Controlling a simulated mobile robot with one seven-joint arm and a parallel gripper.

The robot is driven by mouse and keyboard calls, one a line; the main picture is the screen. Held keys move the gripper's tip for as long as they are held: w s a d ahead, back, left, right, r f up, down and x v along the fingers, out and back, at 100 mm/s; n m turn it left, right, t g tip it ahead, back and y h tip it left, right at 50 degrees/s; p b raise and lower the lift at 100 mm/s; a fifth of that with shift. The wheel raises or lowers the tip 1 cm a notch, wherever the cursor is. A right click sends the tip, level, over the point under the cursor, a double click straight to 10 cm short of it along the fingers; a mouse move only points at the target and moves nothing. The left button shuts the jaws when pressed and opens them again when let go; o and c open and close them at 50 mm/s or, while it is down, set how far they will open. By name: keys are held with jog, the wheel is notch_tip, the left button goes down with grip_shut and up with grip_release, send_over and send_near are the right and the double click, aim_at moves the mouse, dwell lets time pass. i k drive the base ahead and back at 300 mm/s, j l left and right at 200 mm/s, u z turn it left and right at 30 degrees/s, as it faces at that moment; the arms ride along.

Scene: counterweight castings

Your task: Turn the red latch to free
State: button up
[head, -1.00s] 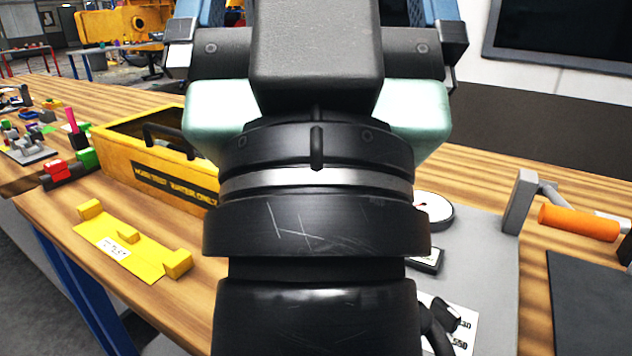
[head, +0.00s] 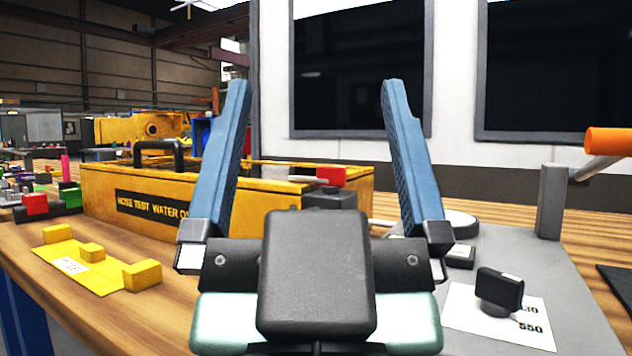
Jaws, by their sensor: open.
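A small red block (head: 331,175) sits on a dark grey block (head: 330,198), seen between the fingers and farther off. A second red block (head: 35,203) sits on a dark base at the far left, beside a green block (head: 70,197). I cannot tell which red piece is the latch, nor its turned position. The bottom of the dark grey block is hidden behind my gripper.
A yellow box (head: 100,190) with a black handle stands behind the left finger. A yellow bracket (head: 85,265) lies at front left. A black knob (head: 499,288) on a white number card and a grey post (head: 552,200) with an orange-handled lever (head: 610,142) stand right.

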aim_at(330, 179)
jog(key=j+z, duration=0.35)
jog(key=j, duration=0.2)
jog(key=j+z, duration=0.3)
jog(key=j, duration=0.25)
jog(key=j+z, duration=0.35)
jog(key=j, duration=0.15)
